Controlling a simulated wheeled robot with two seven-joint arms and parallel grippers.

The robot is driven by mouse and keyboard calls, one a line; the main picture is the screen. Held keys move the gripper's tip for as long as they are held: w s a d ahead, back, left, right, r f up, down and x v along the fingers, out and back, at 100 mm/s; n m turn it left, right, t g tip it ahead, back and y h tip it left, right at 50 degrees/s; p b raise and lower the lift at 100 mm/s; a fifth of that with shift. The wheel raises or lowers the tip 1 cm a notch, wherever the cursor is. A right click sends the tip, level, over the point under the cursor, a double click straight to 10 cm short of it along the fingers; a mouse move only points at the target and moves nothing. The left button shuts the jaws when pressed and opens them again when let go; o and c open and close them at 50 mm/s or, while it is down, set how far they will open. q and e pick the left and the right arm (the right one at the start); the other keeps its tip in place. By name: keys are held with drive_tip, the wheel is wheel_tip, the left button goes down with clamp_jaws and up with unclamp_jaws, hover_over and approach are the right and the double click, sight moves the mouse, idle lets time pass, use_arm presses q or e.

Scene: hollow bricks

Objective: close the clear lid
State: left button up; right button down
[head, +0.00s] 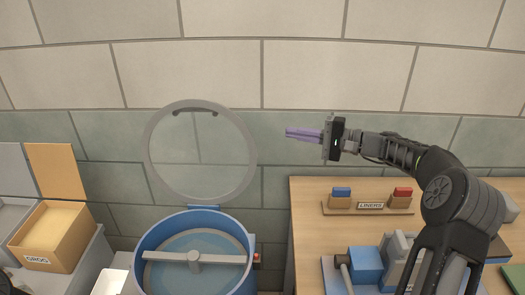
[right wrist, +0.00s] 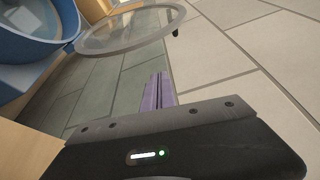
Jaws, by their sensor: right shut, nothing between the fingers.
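The clear lid (head: 153,133) is a round see-through disc with a grey rim. It stands open, upright behind the blue tub (head: 145,240), hinged at the tub's back edge. In the right wrist view the lid (right wrist: 120,45) is at the top, beside the blue tub (right wrist: 62,25). My right gripper (head: 287,134) has purple fingers, pressed together and empty. It is to the right of the lid at about its mid height, apart from it. The right wrist view shows the fingers (right wrist: 157,90) pointing towards the wall side. My left gripper is not in view.
A wooden table (head: 305,225) at the right holds a LINERS rack (head: 369,206) and a blue-and-grey device (head: 366,264). A cardboard box marked GROG (head: 40,255) stands at the left. A tiled wall is behind. The space between lid and gripper is clear.

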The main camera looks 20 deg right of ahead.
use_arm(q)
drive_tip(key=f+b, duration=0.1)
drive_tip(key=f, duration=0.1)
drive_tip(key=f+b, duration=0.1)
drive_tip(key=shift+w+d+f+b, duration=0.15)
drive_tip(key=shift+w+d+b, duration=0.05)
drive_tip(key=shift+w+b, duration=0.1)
use_arm(e)
wheel_tip(320, 180, down, 4)
drive_tip(key=shift+w+r, duration=0.15)
drive_tip(key=shift+r, duration=0.1)
use_arm(q)
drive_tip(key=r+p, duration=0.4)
drive_tip(key=p, duration=0.1)
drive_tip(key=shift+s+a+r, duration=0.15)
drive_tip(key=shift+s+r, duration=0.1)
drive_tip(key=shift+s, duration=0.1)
use_arm(e)
drive_tip(key=w+a, duration=0.3)
drive_tip(key=a, duration=0.6)
